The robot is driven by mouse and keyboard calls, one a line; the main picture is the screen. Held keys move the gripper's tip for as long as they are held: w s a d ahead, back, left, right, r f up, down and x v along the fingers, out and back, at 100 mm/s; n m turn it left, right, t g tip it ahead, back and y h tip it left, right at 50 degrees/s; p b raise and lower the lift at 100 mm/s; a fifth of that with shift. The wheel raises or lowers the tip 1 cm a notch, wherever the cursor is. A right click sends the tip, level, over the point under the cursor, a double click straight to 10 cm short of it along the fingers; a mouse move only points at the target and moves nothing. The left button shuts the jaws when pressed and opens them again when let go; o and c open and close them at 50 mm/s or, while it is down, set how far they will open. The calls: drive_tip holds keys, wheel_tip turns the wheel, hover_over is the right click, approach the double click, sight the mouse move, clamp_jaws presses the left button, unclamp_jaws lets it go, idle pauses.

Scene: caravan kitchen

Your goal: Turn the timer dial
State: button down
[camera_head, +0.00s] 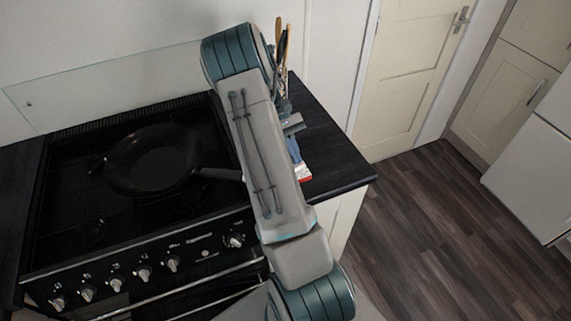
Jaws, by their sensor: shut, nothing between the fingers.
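My arm reaches across the picture over the right end of the black stove (110,265) and the dark worktop beside it. Part of my gripper (292,126) shows past the arm's right side, above the worktop. It is shut and empty; the arm hides much of it. A small red and white thing (304,173) is on the worktop just below it, partly hidden; I cannot tell what it is. A row of silver knobs (144,272) runs along the stove front, with one knob (235,240) at the right end. I cannot tell which thing is the timer dial.
A black frying pan (153,160) sits on the stove, its handle pointing right toward my arm. Utensils (282,45) stand at the back of the worktop (335,150). A glass panel (110,85) stands behind the stove. The wooden floor (440,230) at right is clear.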

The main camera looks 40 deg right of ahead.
drive_tip(key=shift+s+d+m+y, duration=0.1)
drive_tip(key=shift+d+m+y, duration=0.05)
drive_tip(key=shift+m+y, duration=0.4)
drive_tip(key=shift+s, duration=0.1)
idle(0.3)
drive_tip(key=shift+s+a, duration=0.35)
drive_tip(key=shift+s, duration=0.3)
drive_tip(key=r, duration=0.2)
drive_tip(key=r+b, duration=0.1)
drive_tip(key=r, duration=0.1)
drive_tip(key=shift+s+d+r+b, duration=0.15)
drive_tip(key=shift+s+d+b, duration=0.05)
drive_tip(key=shift+b, duration=0.1)
drive_tip(key=s+d+r+b, duration=0.2)
drive_tip(key=s+d+r, duration=0.3)
drive_tip(key=s, duration=0.4)
drive_tip(key=shift+s+r, duration=0.4)
drive_tip(key=shift+r, duration=0.45)
